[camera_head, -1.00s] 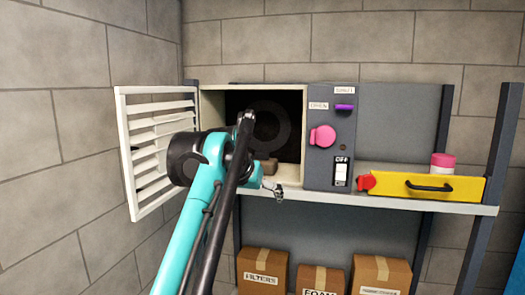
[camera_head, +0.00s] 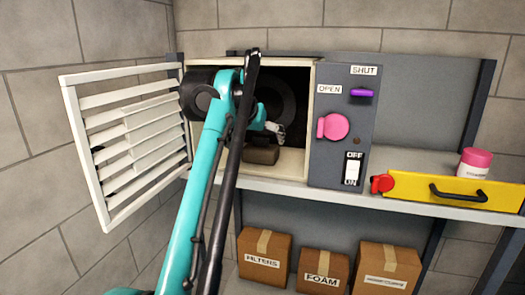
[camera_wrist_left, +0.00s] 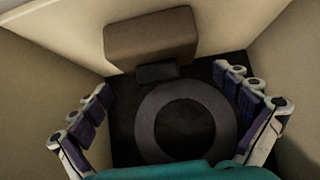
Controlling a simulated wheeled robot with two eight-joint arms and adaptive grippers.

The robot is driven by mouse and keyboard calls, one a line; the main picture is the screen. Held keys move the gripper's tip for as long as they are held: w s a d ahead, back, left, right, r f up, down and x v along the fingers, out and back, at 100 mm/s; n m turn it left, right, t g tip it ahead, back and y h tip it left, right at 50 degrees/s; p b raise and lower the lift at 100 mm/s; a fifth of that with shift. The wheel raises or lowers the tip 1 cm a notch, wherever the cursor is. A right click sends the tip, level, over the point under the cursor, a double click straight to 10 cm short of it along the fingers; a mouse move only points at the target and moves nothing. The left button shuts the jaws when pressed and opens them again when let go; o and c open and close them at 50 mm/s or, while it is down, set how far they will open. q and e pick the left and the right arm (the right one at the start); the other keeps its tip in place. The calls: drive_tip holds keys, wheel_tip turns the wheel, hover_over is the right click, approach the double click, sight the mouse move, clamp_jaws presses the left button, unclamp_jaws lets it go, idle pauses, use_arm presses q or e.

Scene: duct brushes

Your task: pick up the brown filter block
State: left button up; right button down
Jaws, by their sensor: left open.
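The brown filter block (camera_head: 262,154) lies on the floor of the open duct box, near its front. It also shows in the left wrist view (camera_wrist_left: 150,38), at the top of the picture, with a small dark piece against its lower edge. My left gripper (camera_head: 274,131) is at the mouth of the box, above the block, partly hidden by my arm. In the left wrist view its two padded fingers (camera_wrist_left: 170,105) are spread wide with nothing between them. The block is beyond the fingertips and apart from them. My right gripper is not in view.
The white louvred door (camera_head: 125,140) stands swung open at left. The box's pale walls (camera_head: 293,165) closely surround the gripper, and a dark round ring (camera_wrist_left: 183,120) is inside. A grey control panel (camera_head: 342,125) adjoins at right. Boxes (camera_head: 325,272) stand below the shelf.

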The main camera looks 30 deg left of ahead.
sight(263, 145)
use_arm(q)
drive_tip(key=p+x, duration=0.1)
drive_tip(key=x, duration=0.5)
drive_tip(key=shift+w, duration=0.1)
drive_tip(key=shift+s+d+r, duration=0.1)
drive_tip(key=shift+s, duration=0.2)
drive_tip(key=shift+c, duration=0.3)
drive_tip(key=c, duration=0.9)
drive_tip(key=shift+c, duration=0.2)
